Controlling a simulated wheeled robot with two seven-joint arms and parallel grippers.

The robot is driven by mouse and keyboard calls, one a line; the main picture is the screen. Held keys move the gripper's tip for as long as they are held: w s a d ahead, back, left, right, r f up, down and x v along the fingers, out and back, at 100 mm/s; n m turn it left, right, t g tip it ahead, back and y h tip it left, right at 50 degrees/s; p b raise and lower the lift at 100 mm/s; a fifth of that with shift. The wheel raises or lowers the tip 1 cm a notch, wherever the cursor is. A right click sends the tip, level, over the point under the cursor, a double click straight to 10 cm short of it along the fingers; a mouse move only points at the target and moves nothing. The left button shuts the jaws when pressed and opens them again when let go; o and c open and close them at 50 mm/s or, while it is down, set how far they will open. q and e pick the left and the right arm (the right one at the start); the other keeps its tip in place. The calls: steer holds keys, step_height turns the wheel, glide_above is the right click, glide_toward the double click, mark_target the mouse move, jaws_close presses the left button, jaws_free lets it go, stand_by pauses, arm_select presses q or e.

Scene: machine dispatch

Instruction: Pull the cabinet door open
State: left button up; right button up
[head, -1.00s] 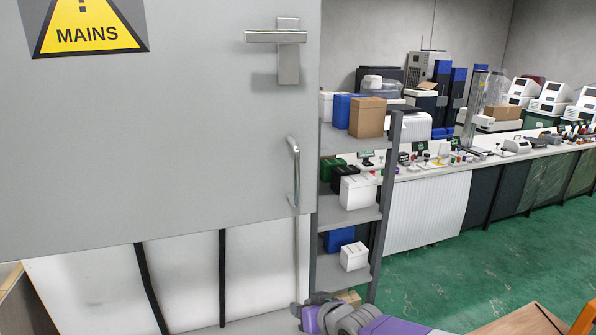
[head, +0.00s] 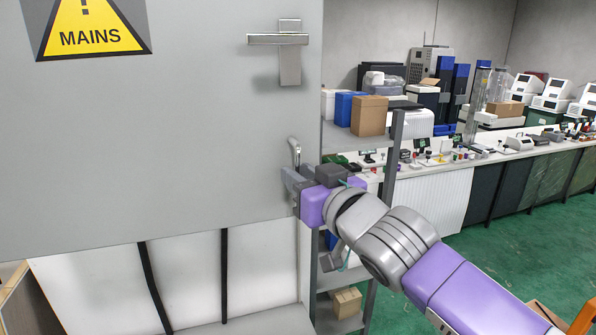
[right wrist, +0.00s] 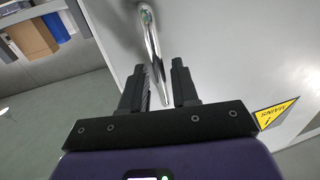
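The grey cabinet door (head: 200,150) fills the left of the head view and carries a yellow MAINS sign (head: 92,30). No gap at its edge can be made out. A vertical chrome handle (head: 295,152) sits near its right edge, with its lower part hidden by my right gripper (head: 290,182). In the right wrist view, the handle (right wrist: 148,40) runs between the two black fingers of my right gripper (right wrist: 158,80). The fingers are apart, with space beside the handle, so the gripper is open around it. My left gripper is not in view.
A T-shaped metal latch (head: 289,50) sits higher on the door. A shelf rack (head: 391,150) with boxes stands just right of the door, partly behind my right arm. A long bench with equipment runs along the back. Green floor (head: 500,265) is clear at right.

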steer(key=shift+w+a, duration=0.3)
steer(key=shift+w, duration=0.25)
jaws_close()
steer(key=shift+s, duration=0.15)
